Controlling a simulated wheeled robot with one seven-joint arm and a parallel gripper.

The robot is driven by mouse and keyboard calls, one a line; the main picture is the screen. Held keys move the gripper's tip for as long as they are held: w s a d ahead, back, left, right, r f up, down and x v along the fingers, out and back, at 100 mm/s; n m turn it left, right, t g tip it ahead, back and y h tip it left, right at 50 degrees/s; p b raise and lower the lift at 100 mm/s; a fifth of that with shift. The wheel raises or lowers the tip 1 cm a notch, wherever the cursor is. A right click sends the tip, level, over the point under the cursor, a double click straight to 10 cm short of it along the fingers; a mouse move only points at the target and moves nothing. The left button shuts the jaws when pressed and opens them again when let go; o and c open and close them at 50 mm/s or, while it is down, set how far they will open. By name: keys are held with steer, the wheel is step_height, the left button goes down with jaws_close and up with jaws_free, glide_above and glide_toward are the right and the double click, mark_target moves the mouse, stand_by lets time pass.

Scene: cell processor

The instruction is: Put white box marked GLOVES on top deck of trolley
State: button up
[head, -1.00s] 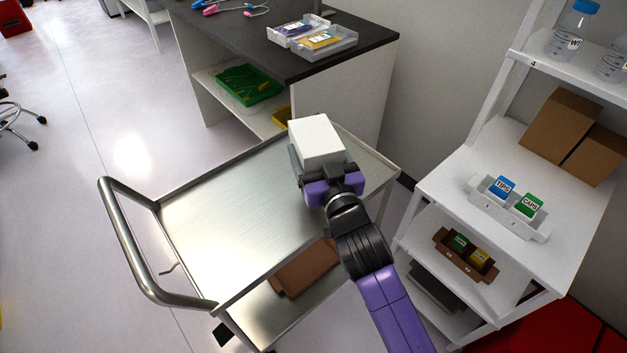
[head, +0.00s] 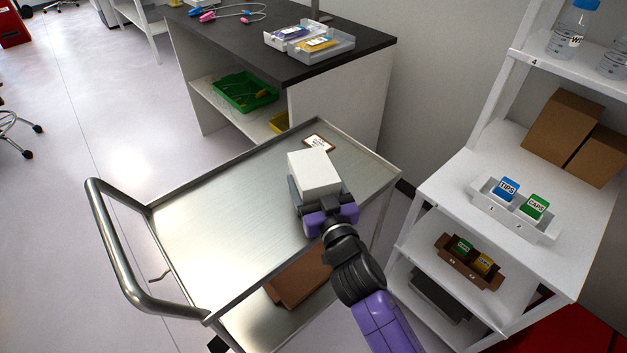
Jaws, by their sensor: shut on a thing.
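My gripper (head: 317,200) is shut on a white box (head: 313,172), with its dark fingers on the box's sides. No marking shows on the faces of the box that I see. The box is over the right part of the trolley's steel top deck (head: 228,228). I cannot tell whether the box touches the deck or hangs just above it. The wrist and arm hide part of the deck's near right edge.
A small framed label (head: 319,143) lies at the deck's far corner. The trolley's handle (head: 118,238) is at left. A dark-topped bench (head: 270,55) stands behind, and a white shelf rack (head: 460,165) stands at right. Most of the deck is bare.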

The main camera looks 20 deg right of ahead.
steer(key=shift+f, duration=0.15)
steer(key=o, duration=2.1)
steer(key=shift+s+r, duration=0.1)
steer(key=shift+r, duration=0.1)
steer(key=s+b, duration=0.3)
steer(key=s, duration=0.8)
steer(key=shift+s+a, duration=0.4)
steer(key=shift+a, duration=0.05)
